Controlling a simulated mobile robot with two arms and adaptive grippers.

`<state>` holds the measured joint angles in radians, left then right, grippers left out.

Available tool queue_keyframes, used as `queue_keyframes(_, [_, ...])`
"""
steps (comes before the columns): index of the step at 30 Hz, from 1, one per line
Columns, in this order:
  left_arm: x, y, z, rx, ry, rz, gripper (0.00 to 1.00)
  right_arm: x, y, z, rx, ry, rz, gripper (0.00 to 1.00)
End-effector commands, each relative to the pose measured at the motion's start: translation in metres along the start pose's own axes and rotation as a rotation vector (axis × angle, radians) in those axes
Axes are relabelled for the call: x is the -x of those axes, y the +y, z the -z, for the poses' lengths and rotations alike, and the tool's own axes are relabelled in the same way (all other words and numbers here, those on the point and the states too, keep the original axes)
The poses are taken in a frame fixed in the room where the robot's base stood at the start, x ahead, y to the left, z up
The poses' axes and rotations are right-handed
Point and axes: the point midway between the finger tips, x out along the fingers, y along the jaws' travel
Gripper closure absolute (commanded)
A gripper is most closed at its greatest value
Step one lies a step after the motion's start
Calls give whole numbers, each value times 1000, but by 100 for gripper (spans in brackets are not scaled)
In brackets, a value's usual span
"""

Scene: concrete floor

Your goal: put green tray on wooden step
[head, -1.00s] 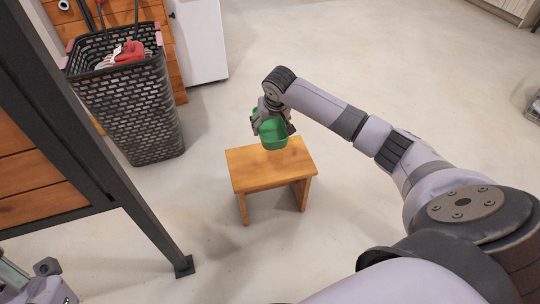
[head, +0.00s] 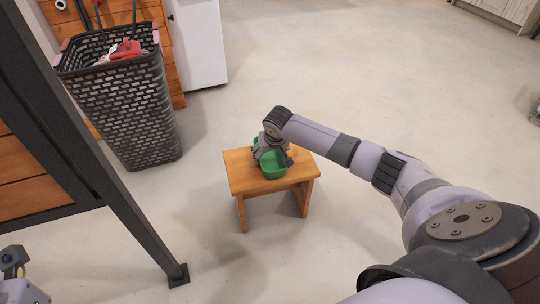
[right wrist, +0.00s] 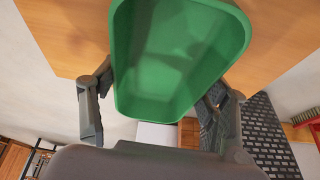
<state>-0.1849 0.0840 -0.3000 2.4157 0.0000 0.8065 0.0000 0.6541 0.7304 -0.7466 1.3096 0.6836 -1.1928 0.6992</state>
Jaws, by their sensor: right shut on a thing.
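The green tray (head: 273,168) is an open, deep-walled container. It is over the top of the wooden step (head: 240,177), low against its surface; I cannot tell whether its whole base touches the wood. My right gripper (head: 273,152) comes from above and is shut on the tray. In the right wrist view the tray (right wrist: 175,60) shows its hollow inside between the two fingers (right wrist: 160,105), with the wooden step (right wrist: 75,35) behind it. Part of my left arm (head: 14,265) shows at the lower left edge; its jaws cannot be made out.
A black slatted basket (head: 125,115) with red and white items stands at the back left, by a white cabinet (head: 203,45). A dark metal frame (head: 145,235) with wooden panels is at the left.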

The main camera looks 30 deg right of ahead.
Motion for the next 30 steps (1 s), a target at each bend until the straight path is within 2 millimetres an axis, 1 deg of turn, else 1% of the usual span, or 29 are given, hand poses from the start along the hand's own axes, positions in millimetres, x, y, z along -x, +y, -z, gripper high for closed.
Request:
queue_keyframes(4, [-1, 0, 0, 0, -1, 0, 100, 1, 0, 1, 0, 1, 0, 60])
queue_keyframes(8, [-1, 0, 0, 1, -4, 2, 100, -2, 0, 0, -1, 0, 1, 60])
queue_keyframes(9, [0, 0, 0, 1, -6, 3, 100, -2, 0, 0, -1, 0, 0, 29])
queue_keyframes(17, [0, 0, 0, 1, -6, 3, 100, -2, 0, 0, 0, 1, 0, 12])
queue_keyframes(27, [1, 0, 0, 1, -6, 3, 100, -1, 0, 0, 0, 1, 0, 11])
queue_keyframes(29, [2, 0, 0, 1, -6, 3, 100, 2, 0, 2, 1, 2, 0, 11])
queue_keyframes(30, [-4, 0, 0, 1, -1, 1, 100, 7, 0, 2, 1, 1, 0, 11])
